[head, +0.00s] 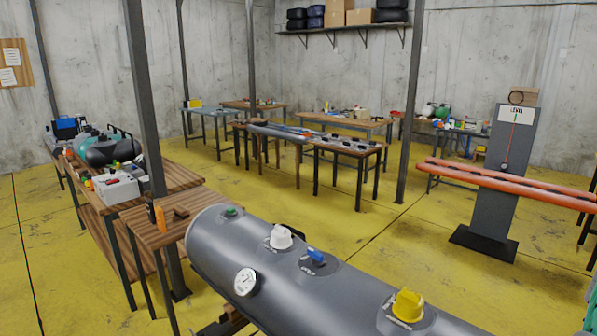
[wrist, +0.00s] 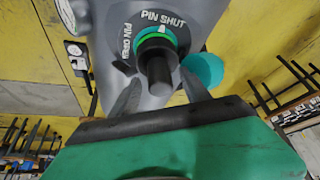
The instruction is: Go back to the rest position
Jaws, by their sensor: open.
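In the wrist view my gripper (wrist: 159,80) is open, with its two grey fingers apart on either side of a dark round valve pin (wrist: 158,68). I cannot tell whether the fingers touch it. The pin stands in a green ring (wrist: 156,37) on the grey tube (wrist: 190,12), beside the words PIN SHUT and PIN OPEN. A teal round cap (wrist: 205,70) shows right beside the valve. In the head view the grey tube (head: 262,262) lies in front, with a white cap (head: 281,237), a blue valve lever (head: 315,256) and a yellow knob (head: 407,305).
A round gauge (head: 245,282) sits on the tube's side. A small wooden table (head: 160,234) stands by its left end. A dark level stand (head: 498,205) with orange tubes (head: 520,184) is at the right. The yellow floor (head: 350,225) between is clear.

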